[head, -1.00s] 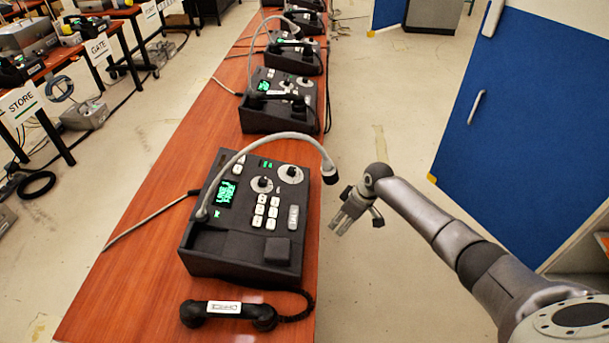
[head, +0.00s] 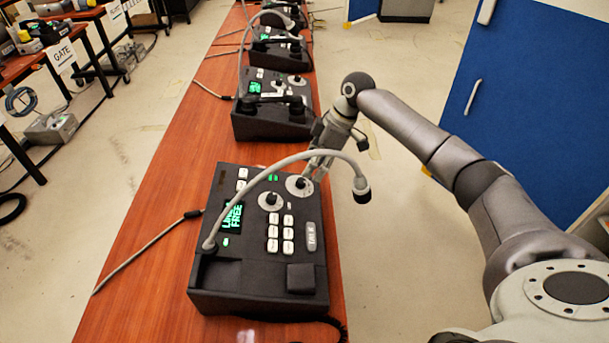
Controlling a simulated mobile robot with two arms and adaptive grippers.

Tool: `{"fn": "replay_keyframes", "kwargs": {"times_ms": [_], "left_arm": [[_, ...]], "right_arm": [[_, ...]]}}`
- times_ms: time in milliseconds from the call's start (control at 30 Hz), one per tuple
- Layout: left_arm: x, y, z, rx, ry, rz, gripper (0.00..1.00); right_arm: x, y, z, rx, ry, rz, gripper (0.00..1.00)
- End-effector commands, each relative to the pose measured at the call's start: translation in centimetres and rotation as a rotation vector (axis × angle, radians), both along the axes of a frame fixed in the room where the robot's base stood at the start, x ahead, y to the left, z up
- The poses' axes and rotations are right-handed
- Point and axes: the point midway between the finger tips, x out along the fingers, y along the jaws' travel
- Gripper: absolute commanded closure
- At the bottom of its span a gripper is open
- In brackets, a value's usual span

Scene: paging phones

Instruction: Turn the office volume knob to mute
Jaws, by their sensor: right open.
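The nearest black paging phone (head: 255,275) sits on the wooden table with its green display lit. Its panel has two knobs on pale round dials, a left knob (head: 270,199) and a right knob (head: 301,183). I cannot read which one is the office volume. My right gripper (head: 316,167) is open and points down at the far right corner of the panel, its fingertips close to the right knob. The gooseneck microphone partly covers the fingers, so contact cannot be told. My left gripper is not in view.
The gooseneck microphone (head: 361,188) arches over the panel beside my right gripper. Another phone (head: 270,122) with its handset stands just behind. A blue door (head: 540,100) stands at the right.

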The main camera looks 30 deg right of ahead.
Motion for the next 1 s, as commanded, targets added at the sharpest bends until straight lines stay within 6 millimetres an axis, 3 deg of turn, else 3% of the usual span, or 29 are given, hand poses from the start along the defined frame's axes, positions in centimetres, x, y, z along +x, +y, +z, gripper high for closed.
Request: {"fn": "replay_keyframes", "kwargs": {"times_ms": [67, 167, 467, 700, 1000], "left_arm": [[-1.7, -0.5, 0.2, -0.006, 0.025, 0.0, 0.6], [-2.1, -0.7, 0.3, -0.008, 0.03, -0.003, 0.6], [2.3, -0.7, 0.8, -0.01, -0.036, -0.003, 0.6], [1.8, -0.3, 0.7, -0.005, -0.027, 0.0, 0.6], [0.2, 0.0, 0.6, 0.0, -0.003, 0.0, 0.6]], "right_arm": [[0.2, 0.7, -1.5, 0.002, 0.003, 0.002, 0.55], [0.5, 1.3, -3.0, 0.0, 0.002, 0.0, 0.55], [0.9, 2.0, -5.2, 0.0, 0.0, 0.0, 0.55], [0.9, 2.1, -5.2, 0.0, -0.001, 0.0, 0.55], [0.9, 2.0, -5.2, 0.0, -0.001, 0.0, 0.93]]}}
